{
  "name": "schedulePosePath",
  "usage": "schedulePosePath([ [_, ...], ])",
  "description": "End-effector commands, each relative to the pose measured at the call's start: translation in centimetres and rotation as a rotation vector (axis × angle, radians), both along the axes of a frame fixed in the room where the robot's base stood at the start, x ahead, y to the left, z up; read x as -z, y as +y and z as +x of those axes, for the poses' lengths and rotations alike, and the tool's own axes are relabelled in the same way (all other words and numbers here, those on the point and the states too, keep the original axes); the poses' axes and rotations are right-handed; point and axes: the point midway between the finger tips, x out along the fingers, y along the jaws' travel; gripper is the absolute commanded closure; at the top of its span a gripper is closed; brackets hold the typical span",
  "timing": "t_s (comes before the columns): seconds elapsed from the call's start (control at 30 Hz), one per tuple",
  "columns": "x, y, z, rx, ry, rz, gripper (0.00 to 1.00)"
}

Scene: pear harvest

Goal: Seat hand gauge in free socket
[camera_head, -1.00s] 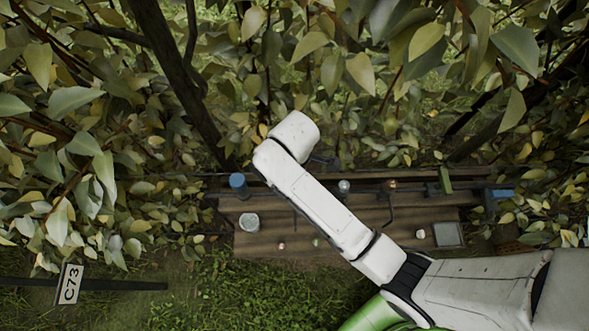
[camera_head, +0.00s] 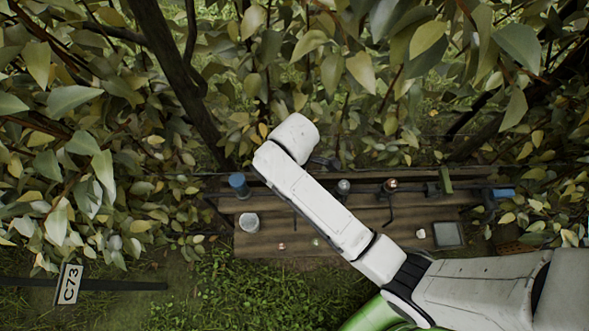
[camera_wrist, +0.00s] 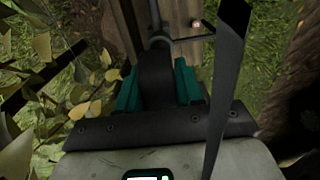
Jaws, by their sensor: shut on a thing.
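My gripper (camera_wrist: 158,88) shows in the wrist view, its two teal fingers closed around a dark rounded handle (camera_wrist: 157,68). A thin grey shaft runs on from the handle toward the wooden bench. This looks like the hand gauge, but no dial or face of it shows. In the head view my white arm reaches over the bench, and the gripper is mostly hidden behind it. A dark rail (camera_head: 420,188) along the bench carries several fittings. I cannot tell which place on it is the free socket.
The plank bench (camera_head: 300,245) holds a pale cup (camera_head: 249,222), a grey square tray (camera_head: 448,234) and small round items. A blue cylinder (camera_head: 238,185), a copper-topped fitting (camera_head: 390,186) and a blue block (camera_head: 500,195) stand along the rail. Leaves and trunks crowd behind; grass lies in front.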

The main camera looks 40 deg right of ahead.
Motion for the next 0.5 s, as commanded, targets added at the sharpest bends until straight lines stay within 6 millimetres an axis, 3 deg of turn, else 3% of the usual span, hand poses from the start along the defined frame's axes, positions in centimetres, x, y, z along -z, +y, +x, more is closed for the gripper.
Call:
schedulePosePath([
  [0.37, 0.54, 0.00, 0.00, 0.000, 0.000, 0.000, 0.99],
  [0.4, 0.56, 0.00, 0.00, 0.000, 0.000, 0.000, 0.63],
  [0.5, 0.53, 0.00, 0.00, 0.000, 0.000, 0.000, 0.53],
])
